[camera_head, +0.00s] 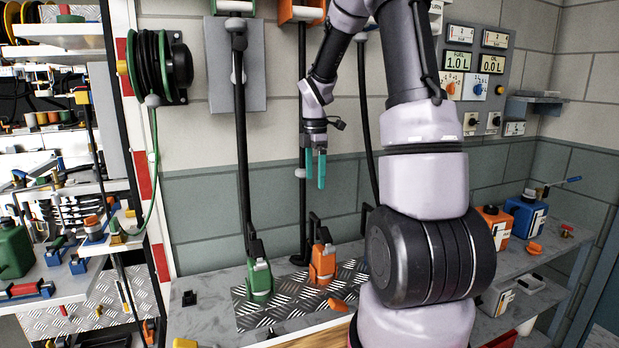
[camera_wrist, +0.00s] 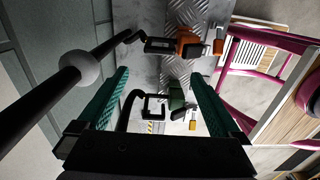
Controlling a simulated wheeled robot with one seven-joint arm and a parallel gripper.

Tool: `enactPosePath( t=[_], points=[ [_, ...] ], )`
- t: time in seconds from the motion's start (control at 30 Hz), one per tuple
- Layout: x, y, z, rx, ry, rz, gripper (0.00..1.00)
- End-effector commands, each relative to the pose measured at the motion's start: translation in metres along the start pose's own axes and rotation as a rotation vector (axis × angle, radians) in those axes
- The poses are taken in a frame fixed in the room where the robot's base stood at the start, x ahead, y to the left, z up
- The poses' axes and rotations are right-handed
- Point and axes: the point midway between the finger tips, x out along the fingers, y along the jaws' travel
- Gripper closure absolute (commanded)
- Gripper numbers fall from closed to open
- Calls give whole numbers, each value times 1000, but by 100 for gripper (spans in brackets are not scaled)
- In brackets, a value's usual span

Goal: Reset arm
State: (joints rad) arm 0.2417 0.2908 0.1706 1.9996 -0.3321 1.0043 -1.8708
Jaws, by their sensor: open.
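My gripper (camera_head: 316,170) hangs in front of the wall, its teal fingers pointing down. It is open and empty, above the bench and apart from everything on it. In the wrist view my gripper (camera_wrist: 158,76) shows its two fingers well apart with nothing held between them. A green nozzle (camera_head: 260,280) and an orange nozzle (camera_head: 322,263) stand on the metal plate below, each by a black hose. In the wrist view the green nozzle (camera_wrist: 176,98) lies beyond the gap between the fingers, and the orange nozzle (camera_wrist: 187,40) is farther up. My arm hides part of the bench.
A green hose reel (camera_head: 150,68) is on the wall at left, next to a cluttered shelf. A control panel (camera_head: 475,75) is on the wall at right. An orange tank (camera_head: 495,221) and a blue tank (camera_head: 526,215) stand on the right bench. Black hoses hang near my gripper.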

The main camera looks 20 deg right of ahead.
Motion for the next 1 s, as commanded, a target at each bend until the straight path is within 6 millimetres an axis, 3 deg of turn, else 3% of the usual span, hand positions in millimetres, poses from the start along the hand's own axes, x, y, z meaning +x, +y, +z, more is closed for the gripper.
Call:
enactPosePath(
  t=[0.2,0.37,0.5,0.7,1.0],
  points=[
    [-3,-2,-1,16,-1,6,0],
    [-36,-18,-11,190,3,67,0],
    [-81,-51,-27,491,43,160,0],
    [-132,-107,-48,948,182,272,0],
    [-172,-192,-74,1569,517,305,0]
  ],
)
